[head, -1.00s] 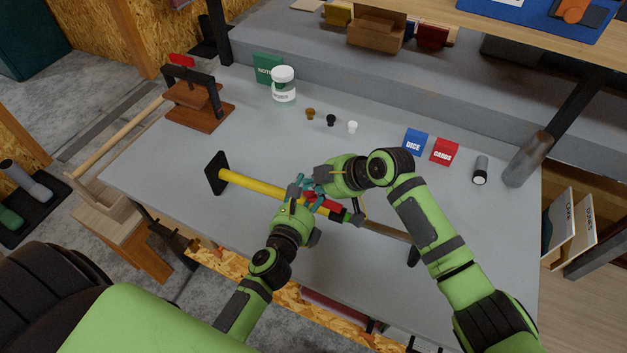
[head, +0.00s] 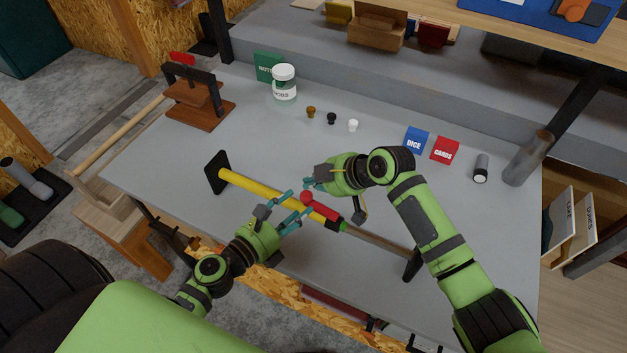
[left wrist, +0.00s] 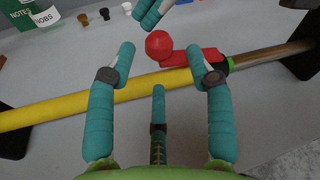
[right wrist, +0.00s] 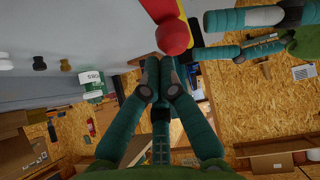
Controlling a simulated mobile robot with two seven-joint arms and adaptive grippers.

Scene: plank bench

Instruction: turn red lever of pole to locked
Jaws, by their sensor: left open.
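The pole has a yellow tube (head: 250,188), a green collar (head: 343,225) and a thinner brownish rod (head: 380,240) held between black end brackets. Its red lever (head: 324,210) lies roughly along the pole, with a red ball knob (head: 306,198) at the yellow-tube end. The lever (left wrist: 190,57) and knob (left wrist: 159,43) also show in the left wrist view. My left gripper (head: 287,212) is open, its fingers spread on the near side of the pole, short of the knob. My right gripper (head: 308,187) is on the far side; its fingertips (right wrist: 158,68) are together, close to the knob (right wrist: 173,37), with nothing seen between them.
Small knobs (head: 331,118), a jar (head: 284,84), a blue box (head: 415,142) and a red box (head: 444,151) stand towards the bench's back. A wooden press (head: 199,100) stands at the left. The grey bench top (head: 270,145) is clear between them and the pole.

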